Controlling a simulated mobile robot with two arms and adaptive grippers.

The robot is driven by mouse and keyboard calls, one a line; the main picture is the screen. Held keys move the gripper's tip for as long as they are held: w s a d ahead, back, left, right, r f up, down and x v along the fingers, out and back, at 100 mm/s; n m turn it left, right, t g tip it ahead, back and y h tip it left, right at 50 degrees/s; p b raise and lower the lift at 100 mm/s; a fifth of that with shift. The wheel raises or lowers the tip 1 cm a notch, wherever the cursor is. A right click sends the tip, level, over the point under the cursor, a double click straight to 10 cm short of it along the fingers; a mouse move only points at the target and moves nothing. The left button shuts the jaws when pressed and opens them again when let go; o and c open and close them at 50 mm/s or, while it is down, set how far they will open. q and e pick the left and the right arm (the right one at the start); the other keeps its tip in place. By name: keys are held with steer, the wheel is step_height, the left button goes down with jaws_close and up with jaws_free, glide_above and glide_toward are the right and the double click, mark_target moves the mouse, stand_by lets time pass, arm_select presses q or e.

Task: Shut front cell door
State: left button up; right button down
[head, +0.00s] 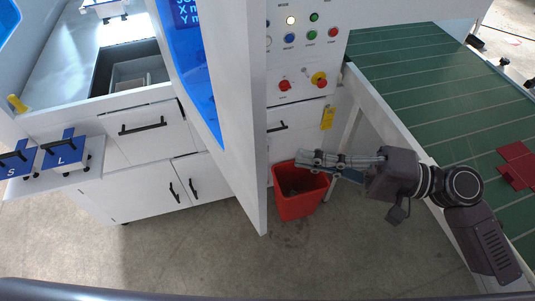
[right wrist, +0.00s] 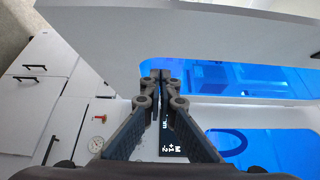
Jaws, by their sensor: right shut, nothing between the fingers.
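The front cell door (head: 243,105) stands open in the head view, swung out toward me. It has a white frame and a blue see-through window (head: 196,70). My right gripper (head: 303,158) is to the right of the door's lower free edge, with its fingers pointing left. In the right wrist view its fingers (right wrist: 161,76) are closed together and empty in front of a white frame (right wrist: 200,35) and blue panes. I cannot tell whether the fingertips touch the door. My left gripper is in neither view.
A red bin (head: 300,203) stands on the floor below my right gripper. A control panel (head: 305,45) with buttons is behind it. A green conveyor (head: 430,85) runs along the right. White cabinets (head: 150,160) and blue S and L plates (head: 64,152) are at the left.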

steer(key=s+a+p, duration=0.1)
steer(key=a+p, duration=0.3)
steer(key=a, duration=0.3)
steer(key=shift+a, duration=0.4)
steer(key=shift+s, duration=0.15)
